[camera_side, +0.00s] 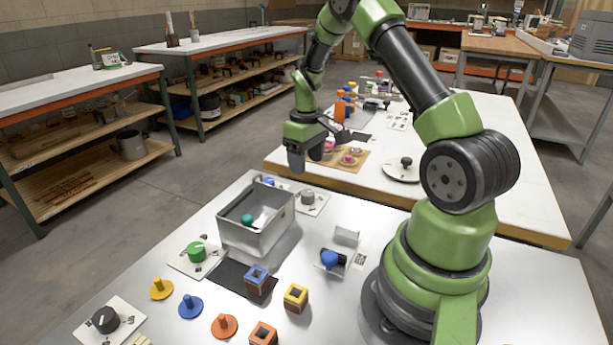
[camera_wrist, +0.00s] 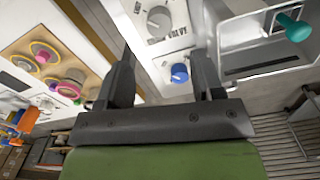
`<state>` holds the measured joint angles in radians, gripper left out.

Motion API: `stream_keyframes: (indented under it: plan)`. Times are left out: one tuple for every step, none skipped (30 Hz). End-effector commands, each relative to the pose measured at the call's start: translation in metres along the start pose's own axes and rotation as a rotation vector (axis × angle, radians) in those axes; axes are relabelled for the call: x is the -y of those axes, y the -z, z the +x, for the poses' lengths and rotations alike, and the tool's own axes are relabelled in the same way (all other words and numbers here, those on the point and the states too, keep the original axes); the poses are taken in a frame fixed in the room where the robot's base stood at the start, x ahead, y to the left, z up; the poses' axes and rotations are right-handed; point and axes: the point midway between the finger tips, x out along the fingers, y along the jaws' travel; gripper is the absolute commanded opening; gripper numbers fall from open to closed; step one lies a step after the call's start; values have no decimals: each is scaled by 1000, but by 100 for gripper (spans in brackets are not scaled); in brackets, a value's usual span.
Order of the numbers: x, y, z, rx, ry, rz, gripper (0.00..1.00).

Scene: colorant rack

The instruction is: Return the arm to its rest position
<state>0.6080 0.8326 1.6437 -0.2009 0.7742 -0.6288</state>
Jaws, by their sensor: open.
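My gripper (camera_side: 318,152) is raised in the air above the gap between the near table and the table behind it. In the wrist view my gripper (camera_wrist: 163,62) has its two dark fingers spread apart with nothing between them. My arm reaches up from its base on the near table and bends over to the left. Below the gripper and to its left stands a grey metal bin (camera_side: 240,236) with a teal knobbed piece (camera_side: 247,218) inside. The bin also shows at the right of the wrist view (camera_wrist: 238,36).
On the near table (camera_side: 345,318) are a green dial (camera_side: 196,251), a black dial (camera_side: 105,319), coloured pegs, square blocks, and a blue knob (camera_side: 329,259). A wooden board (camera_side: 345,163) with pink pieces lies on the table behind. The air around the gripper looks clear.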

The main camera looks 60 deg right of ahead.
Motion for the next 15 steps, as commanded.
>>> stream_keyframes:
  plan:
    - [0, 1, -6, -3, -2, -1, 61]
    - [0, 0, -9, -2, -1, -1, 61]
    - [0, 0, -12, -2, -1, -1, 61]
    - [0, 0, -13, -2, -1, -2, 61]
    - [0, 0, -14, -1, -1, -1, 61]
    - [0, 0, -14, 0, -1, -1, 61]
    - [0, 0, -15, 0, 0, -1, 61]
    - [0, 0, -15, 0, 0, -1, 61]
    - [0, 0, -15, 0, 0, -1, 61]
    - [0, 0, -15, 0, 0, -1, 61]
    - [0, 0, -14, 0, 0, -1, 61]
    - [0, 0, -14, 0, 0, -1, 61]
    - [0, 0, -14, 0, 0, -1, 61]
    - [0, 0, -15, -1, 0, -1, 61]
    - [1, 0, -17, -4, -1, 0, 61]
